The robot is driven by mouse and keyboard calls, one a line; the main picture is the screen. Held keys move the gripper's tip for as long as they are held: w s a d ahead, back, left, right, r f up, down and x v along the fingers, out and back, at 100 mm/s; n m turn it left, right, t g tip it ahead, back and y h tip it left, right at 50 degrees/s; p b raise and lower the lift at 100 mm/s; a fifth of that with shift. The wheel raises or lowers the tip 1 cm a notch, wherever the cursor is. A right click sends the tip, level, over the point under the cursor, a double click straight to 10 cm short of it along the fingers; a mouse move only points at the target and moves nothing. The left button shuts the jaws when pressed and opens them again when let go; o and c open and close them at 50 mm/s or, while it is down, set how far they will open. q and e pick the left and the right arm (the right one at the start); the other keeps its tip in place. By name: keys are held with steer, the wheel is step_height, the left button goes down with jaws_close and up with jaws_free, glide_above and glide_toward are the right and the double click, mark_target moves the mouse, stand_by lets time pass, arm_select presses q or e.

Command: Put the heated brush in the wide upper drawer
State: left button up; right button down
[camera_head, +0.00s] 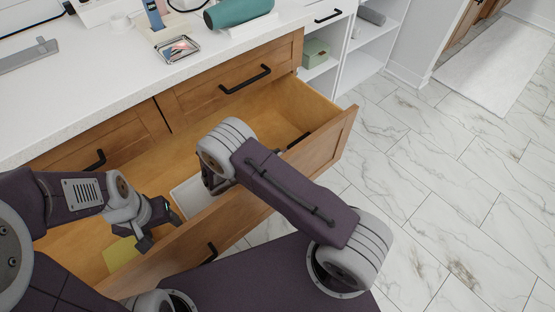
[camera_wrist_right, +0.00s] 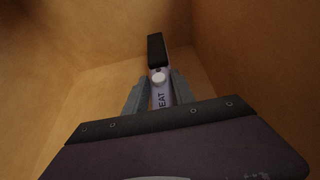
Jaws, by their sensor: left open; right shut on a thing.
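The wide upper drawer (camera_head: 325,148) is pulled open below the counter in the head view. My right gripper (camera_wrist_right: 158,86) reaches down into a wooden interior and is shut on the heated brush (camera_wrist_right: 160,97). The brush shows a pale lavender part with "HEAT" lettering, a round white button and a black end pointing away. In the head view my right arm hides the right gripper and the brush. My left gripper (camera_head: 162,229) is open and empty, over the left part of the open drawer.
A white tray-like thing (camera_head: 188,196) and a yellow item (camera_head: 121,254) lie in the drawer. A closed drawer (camera_head: 228,84) is above it. On the counter are a teal cylinder (camera_head: 238,10) and a small metal dish (camera_head: 177,49).

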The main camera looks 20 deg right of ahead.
steer(key=shift+f, duration=0.65)
